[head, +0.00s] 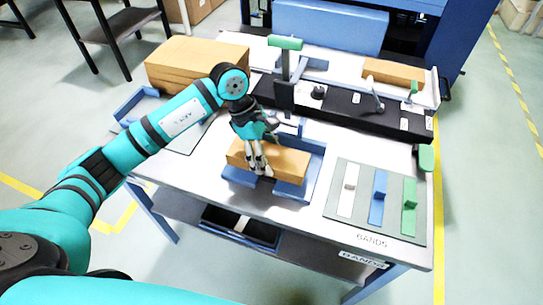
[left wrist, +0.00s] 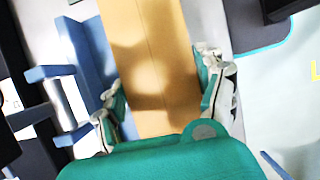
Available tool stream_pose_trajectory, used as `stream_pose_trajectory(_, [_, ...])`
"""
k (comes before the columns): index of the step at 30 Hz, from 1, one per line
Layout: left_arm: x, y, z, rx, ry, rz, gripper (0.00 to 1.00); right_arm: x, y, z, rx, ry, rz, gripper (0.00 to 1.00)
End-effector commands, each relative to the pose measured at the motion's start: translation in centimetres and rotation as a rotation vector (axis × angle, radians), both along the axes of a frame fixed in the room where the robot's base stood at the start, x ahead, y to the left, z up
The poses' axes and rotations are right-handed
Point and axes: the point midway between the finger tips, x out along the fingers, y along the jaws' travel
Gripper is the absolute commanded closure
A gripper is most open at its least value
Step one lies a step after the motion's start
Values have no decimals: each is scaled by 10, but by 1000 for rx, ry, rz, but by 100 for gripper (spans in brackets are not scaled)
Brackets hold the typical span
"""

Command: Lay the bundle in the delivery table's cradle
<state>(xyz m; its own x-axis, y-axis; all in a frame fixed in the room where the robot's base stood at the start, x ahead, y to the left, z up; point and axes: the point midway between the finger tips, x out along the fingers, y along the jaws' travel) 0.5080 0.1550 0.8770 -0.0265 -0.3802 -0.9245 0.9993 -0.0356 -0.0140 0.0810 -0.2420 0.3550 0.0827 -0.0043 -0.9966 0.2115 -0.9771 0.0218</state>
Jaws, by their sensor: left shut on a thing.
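The bundle (head: 290,160) is a brown kraft block lying in a blue holder (head: 315,172) on the front of the work table. It also fills the middle of the left wrist view (left wrist: 155,60). My left gripper (head: 260,168) comes down over the bundle's left half and is shut on it. In the left wrist view its fingers (left wrist: 160,90) lie along both sides of the bundle, which still appears seated in the holder. My right gripper is not in view. I cannot make out a delivery table cradle for certain.
A grey mat (head: 345,228) at the right holds a white, a blue and a green band piece. A larger brown stack (head: 185,62) is at the back left. A dark bed with a green-handled upright (head: 285,43) stands behind the bundle. A dark-topped table (head: 120,22) is farther back.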

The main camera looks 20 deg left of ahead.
Motion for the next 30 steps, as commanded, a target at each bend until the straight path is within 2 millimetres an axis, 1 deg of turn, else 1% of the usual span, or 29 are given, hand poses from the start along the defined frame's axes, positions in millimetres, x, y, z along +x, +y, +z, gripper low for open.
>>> stream_pose_trajectory(1, [6,-4,1,-2,0,-1,72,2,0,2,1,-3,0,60])
stream_pose_trajectory(3, [10,-6,0,-1,0,-1,72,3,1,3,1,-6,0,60])
stream_pose_trajectory(6, [12,-6,-4,0,2,-1,72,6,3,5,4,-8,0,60])
stream_pose_trajectory(8, [11,-6,-10,0,3,0,72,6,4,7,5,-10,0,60])
stream_pose_trajectory(12, [11,-7,-29,-1,5,-1,72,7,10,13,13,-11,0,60])
stream_pose_trajectory(14, [11,-6,-35,0,2,-1,72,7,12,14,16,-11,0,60])
stream_pose_trajectory(21, [11,-6,-37,0,-1,-2,72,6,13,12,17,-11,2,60])
stream_pose_trajectory(24, [12,-6,-40,1,-2,-1,72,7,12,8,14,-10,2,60])
stream_pose_trajectory(25, [11,-6,-40,1,-1,-2,28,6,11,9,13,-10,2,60])
stream_pose_trajectory(30, [11,-6,-39,1,1,-1,6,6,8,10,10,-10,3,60])
